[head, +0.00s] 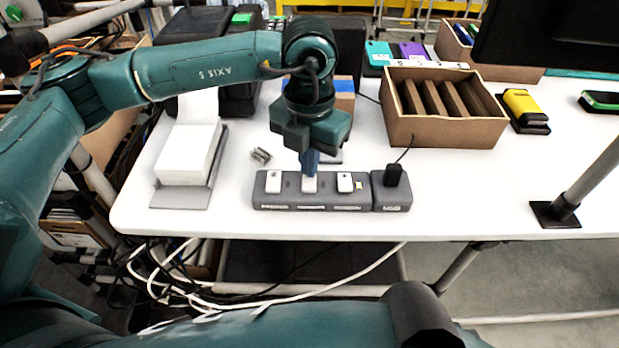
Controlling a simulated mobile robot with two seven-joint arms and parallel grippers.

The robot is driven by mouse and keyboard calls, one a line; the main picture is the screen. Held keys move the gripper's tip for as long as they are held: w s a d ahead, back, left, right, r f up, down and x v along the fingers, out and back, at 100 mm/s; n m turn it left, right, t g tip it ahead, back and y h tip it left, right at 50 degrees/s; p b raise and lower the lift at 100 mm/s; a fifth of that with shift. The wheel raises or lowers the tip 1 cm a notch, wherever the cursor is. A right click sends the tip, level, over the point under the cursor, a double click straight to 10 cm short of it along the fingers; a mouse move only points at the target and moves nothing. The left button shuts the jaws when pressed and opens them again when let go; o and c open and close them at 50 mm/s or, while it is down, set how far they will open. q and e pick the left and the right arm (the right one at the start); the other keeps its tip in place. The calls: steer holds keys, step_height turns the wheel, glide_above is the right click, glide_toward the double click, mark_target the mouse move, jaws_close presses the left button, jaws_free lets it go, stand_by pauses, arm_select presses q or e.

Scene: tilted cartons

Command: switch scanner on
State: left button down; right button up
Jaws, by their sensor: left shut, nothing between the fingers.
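A grey power strip (268,200) with three white rocker switches lies near the front edge of the white table. The left switch (274,181) and the right switch (345,182) are uncovered. My left gripper (310,172) points down at the middle switch (309,186), its shut fingertips at or just above the switch's far end. I cannot tell whether they touch. The fingers hide part of that switch. A black plug (393,175) with a cable sits in the grey block at the strip's right end. I cannot tell which device is the scanner. My right gripper is not in view.
A white paper stack (190,152) stands on a grey holder left of the strip. A brown divided carton (440,132) stands behind right, with a yellow device (524,105) beside it. A metal post (575,195) rises at right. The table right of the strip is clear.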

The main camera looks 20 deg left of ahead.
arm_select(q)
steer(key=shift+r+p, duration=1.45)
steer(key=shift+r, duration=1.75)
steer(key=shift+f, duration=0.1)
